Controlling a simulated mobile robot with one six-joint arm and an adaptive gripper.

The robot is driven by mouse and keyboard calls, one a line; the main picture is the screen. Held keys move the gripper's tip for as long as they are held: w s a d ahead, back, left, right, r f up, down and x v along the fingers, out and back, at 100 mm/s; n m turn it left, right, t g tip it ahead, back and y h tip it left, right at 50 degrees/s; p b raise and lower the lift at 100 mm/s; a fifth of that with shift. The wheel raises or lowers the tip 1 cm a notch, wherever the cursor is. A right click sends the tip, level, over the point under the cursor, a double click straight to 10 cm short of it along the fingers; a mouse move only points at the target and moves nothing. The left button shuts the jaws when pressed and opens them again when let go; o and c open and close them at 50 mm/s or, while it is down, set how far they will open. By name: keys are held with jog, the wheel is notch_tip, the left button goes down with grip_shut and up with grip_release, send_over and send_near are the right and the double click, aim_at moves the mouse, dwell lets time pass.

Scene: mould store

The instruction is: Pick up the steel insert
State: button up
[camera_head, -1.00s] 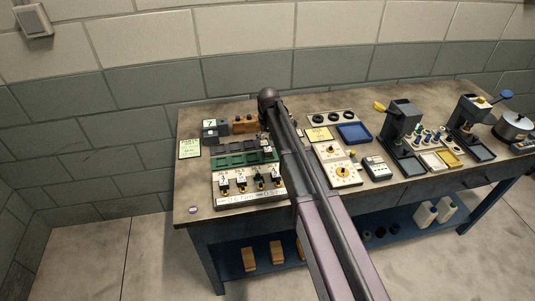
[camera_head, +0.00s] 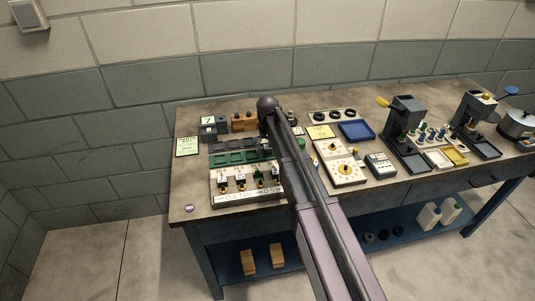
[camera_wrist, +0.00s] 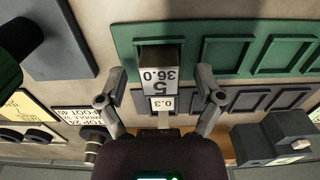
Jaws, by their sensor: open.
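My gripper (camera_wrist: 162,88) is open, with one finger on each side of the block and visible gaps between. Whether the fingertips are level with the block is hard to tell. In the head view the green tray (camera_head: 228,159) is partly behind my arm, which hides most of the gripper and block.
A grey pocketed tray (camera_wrist: 238,101) lies beside the green one. Dark blocks (camera_wrist: 272,138) stand near the right finger. In the head view, a rack with numbered pieces (camera_head: 240,193) is in front, a blue tray (camera_head: 356,131) and presses (camera_head: 404,125) to the right.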

jog(key=shift+f, duration=0.1)
dwell(0.6)
grip_shut()
